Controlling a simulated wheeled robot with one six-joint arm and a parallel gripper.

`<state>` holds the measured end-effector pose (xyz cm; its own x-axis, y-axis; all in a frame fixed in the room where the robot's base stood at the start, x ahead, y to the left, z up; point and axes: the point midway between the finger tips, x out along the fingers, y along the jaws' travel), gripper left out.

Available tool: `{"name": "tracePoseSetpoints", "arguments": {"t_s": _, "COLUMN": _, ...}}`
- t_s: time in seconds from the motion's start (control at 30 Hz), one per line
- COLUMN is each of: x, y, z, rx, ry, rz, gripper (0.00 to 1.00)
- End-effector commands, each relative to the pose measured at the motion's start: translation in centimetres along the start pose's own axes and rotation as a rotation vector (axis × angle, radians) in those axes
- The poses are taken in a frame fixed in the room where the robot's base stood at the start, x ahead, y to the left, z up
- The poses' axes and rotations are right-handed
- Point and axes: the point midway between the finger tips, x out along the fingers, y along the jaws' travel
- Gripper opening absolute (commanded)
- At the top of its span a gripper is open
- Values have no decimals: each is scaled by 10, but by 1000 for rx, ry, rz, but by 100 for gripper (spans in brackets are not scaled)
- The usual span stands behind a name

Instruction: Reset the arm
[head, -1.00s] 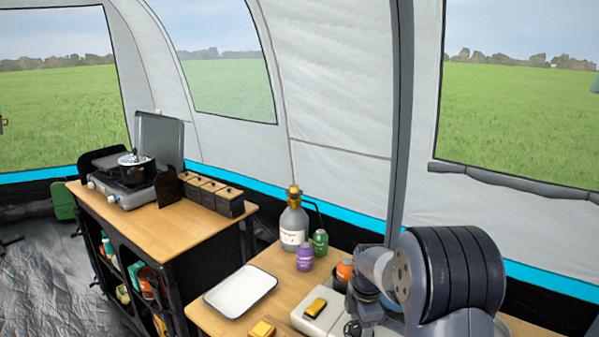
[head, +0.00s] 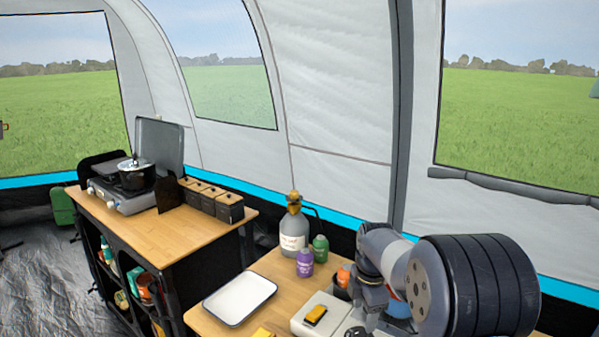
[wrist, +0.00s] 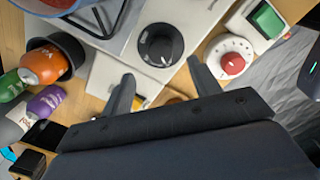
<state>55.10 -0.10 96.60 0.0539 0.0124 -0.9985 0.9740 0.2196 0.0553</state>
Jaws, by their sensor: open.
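My gripper (wrist: 164,90) is open in the wrist view, its two dark fingers spread apart with nothing visible between them. It hangs over the light panel that carries a black dial (wrist: 160,45). In the head view my arm stands at the lower right, over the near table (head: 285,268), and I cannot make out the gripper's fingers there.
An orange bottle (wrist: 42,64) in a dark cup, a purple bottle (head: 305,262), a green bottle (head: 320,248) and a gas cylinder (head: 293,232) crowd one side. A red knob (wrist: 232,63) is opposite. A white tray (head: 240,298) lies empty. A pot (head: 136,175) sits on the stove.

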Motion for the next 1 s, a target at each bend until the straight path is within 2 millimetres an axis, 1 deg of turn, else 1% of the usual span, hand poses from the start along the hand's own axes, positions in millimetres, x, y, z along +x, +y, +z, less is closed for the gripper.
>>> {"name": "tracePoseSetpoints", "arguments": {"t_s": 0.03, "x": 11, "y": -1, "z": 0, "rx": 0, "ry": 1, "rz": -5, "gripper": 58}}
{"name": "tracePoseSetpoints", "arguments": {"t_s": 0.33, "x": 71, "y": -1, "z": 0, "rx": 0, "ry": 1, "rz": -5, "gripper": 58}}
{"name": "tracePoseSetpoints", "arguments": {"t_s": 1.0, "x": 70, "y": 0, "z": -1, "rx": 498, "ry": -28, "rz": 0, "gripper": 58}}
